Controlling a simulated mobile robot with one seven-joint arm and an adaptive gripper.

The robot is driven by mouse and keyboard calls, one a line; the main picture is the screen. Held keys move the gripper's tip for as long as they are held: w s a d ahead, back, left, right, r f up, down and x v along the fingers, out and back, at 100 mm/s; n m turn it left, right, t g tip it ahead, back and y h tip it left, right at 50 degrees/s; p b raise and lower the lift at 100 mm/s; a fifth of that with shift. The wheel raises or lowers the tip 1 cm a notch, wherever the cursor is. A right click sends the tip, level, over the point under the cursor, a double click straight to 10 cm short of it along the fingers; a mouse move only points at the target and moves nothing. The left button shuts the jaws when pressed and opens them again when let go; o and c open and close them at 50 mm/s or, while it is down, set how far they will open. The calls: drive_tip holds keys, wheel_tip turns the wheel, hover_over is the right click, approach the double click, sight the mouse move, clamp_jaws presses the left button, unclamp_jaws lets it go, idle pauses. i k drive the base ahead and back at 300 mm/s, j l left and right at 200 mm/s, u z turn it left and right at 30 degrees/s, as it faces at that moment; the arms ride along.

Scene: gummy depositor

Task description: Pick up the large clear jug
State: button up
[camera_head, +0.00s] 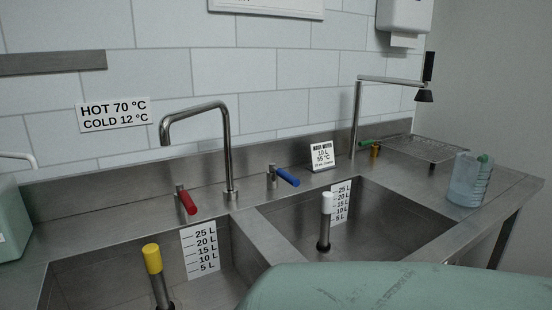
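The large clear jug (466,181) stands upright on the steel counter at the right, beside the right sink basin. It is bluish and see-through, with markings on its side and a bit of green at its rim. A large pale green rounded shape across the bottom right looks like part of my own arm. My gripper is not in view, so I cannot see its fingers or anything in them.
Two sink basins fill the front, with a yellow-topped post (152,258) and a white-topped post (327,203). A curved tap (228,150) stands behind them. A wire rack (428,149) lies behind the jug. The counter's right edge (527,192) is near the jug.

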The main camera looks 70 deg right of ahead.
sight(471, 174)
drive_tip(key=k+l+z, duration=0.1)
drive_tip(key=k+z, duration=0.2)
drive_tip(key=k, duration=0.3)
drive_tip(key=z, duration=3.05)
